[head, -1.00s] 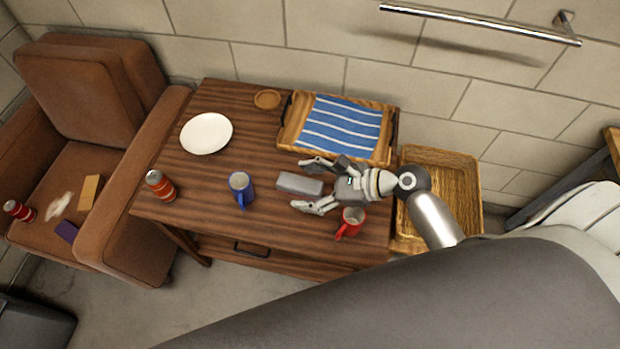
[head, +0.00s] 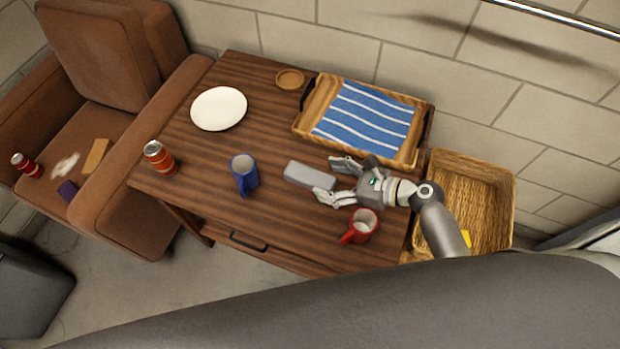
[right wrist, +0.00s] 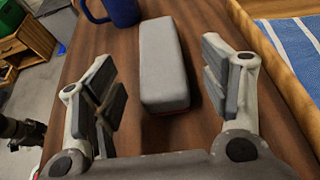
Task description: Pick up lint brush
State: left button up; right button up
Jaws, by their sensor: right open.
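The lint brush appears as a grey, rounded block (head: 309,175) lying on the brown wooden table (head: 215,180), right of a blue mug. It also shows in the right wrist view as the grey block (right wrist: 163,60), with a thin red edge underneath. My right gripper (head: 328,177) is open at the block's right end. In the right wrist view my right gripper (right wrist: 160,88) has its fingers apart to either side, with the block ahead between them and no grip on it. My left gripper is not in view.
A blue mug (head: 244,175) stands left of the block and a red mug (head: 363,226) near the right gripper. A wooden tray (head: 312,110) with a blue striped cloth (head: 368,115) lies behind. A white plate (head: 218,108) and red can (head: 159,158) are further left.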

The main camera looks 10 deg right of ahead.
aim_at(315, 177)
jog(key=x, duration=0.6)
jog(key=shift+w+a+f, duration=0.1)
jog(key=shift+a+f, duration=0.05)
jog(key=shift+c, duration=0.3)
jog(key=c, duration=1.1)
